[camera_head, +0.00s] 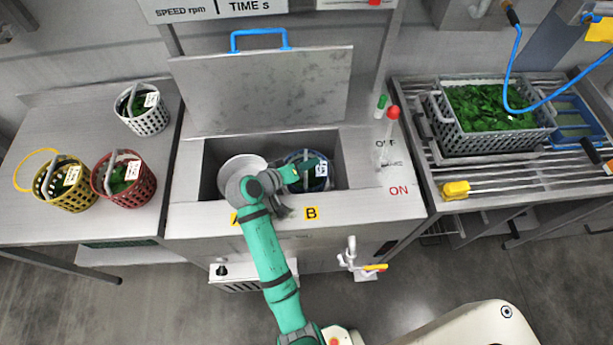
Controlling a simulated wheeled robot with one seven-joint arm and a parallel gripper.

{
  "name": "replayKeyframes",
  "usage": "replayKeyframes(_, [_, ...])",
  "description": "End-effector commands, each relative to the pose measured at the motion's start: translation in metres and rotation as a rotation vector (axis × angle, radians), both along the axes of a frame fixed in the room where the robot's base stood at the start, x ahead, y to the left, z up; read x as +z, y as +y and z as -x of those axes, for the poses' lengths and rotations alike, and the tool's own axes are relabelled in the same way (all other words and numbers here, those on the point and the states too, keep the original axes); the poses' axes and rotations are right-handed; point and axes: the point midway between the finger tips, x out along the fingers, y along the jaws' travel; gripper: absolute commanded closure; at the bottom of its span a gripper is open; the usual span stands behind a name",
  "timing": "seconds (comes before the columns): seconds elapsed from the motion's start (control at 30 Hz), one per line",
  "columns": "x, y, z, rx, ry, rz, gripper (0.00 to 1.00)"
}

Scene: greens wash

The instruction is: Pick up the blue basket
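The blue basket (293,185) stands inside the open basin of the steel machine, on the right side by the label B. It holds greens and a white tag shows on it. My green arm reaches up from below, and my gripper (311,166) is at the basket's top, over its left and middle part. The gripper and wrist cover much of the basket and its handle. The fingers are too small and hidden to show whether they are open or shut on the handle.
A round metal drum (235,170) sits left in the basin (211,160). The lid (262,90) stands raised behind. Grey (150,122), red (143,187) and yellow (77,199) baskets stand on the left table (60,125). A grey crate (490,142) of greens is on the right rack. A lever (391,130) stands right of the basin.

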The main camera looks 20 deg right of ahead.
Motion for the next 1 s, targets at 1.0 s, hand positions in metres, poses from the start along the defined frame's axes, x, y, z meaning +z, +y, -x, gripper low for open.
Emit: replayKeyframes(1.0, [-0.0023, -0.0003, -0.0007, 0.002, 0.001, -0.002, 1.0])
